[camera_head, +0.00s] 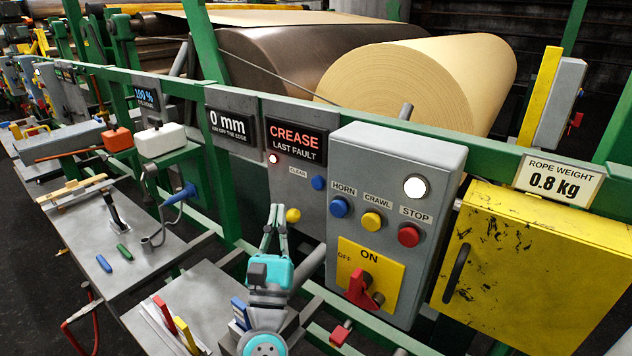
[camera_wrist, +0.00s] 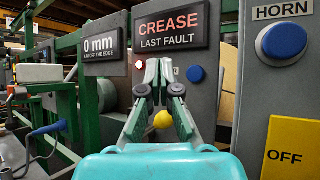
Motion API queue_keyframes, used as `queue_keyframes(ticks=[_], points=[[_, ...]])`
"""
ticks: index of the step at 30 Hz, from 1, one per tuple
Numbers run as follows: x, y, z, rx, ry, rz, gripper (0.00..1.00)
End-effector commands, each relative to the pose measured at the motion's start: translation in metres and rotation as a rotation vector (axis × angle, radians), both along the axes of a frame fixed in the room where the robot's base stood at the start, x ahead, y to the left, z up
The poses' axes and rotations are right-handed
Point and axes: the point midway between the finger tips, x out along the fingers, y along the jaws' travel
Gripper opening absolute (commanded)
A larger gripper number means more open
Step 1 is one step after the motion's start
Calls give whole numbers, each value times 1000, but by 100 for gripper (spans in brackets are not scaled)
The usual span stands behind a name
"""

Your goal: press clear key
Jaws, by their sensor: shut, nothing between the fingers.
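The grey panel (camera_head: 290,190) carries the red CREASE / LAST FAULT display (camera_head: 297,140). Below it is a small CLEAR label (camera_head: 297,171) with a blue button (camera_head: 319,183) to its lower right. A yellow button (camera_head: 293,215) sits lower on the panel. My gripper (camera_head: 276,212) is shut and empty, pointing at this panel. In the wrist view my fingertips (camera_wrist: 165,72) cover most of the label, and the blue button (camera_wrist: 196,74) shows just right of them. The yellow button (camera_wrist: 163,119) shows between the finger linkages. I cannot tell whether the fingertips touch the panel.
A control box (camera_head: 398,160) stands right of the panel, with HORN (camera_head: 340,207), CRAWL (camera_head: 372,221) and STOP (camera_head: 409,235) buttons and a red rotary switch (camera_head: 361,290). A green rail (camera_head: 245,90) runs above. A tool-strewn table (camera_head: 195,300) lies left of my arm.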

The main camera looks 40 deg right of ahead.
Motion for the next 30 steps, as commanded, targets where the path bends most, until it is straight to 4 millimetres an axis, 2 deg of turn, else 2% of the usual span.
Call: queue_keyframes(ticks=[17,30], points=[[4,-5,4,19,-16,10,0],[13,-55,3,19,-15,7,0]])
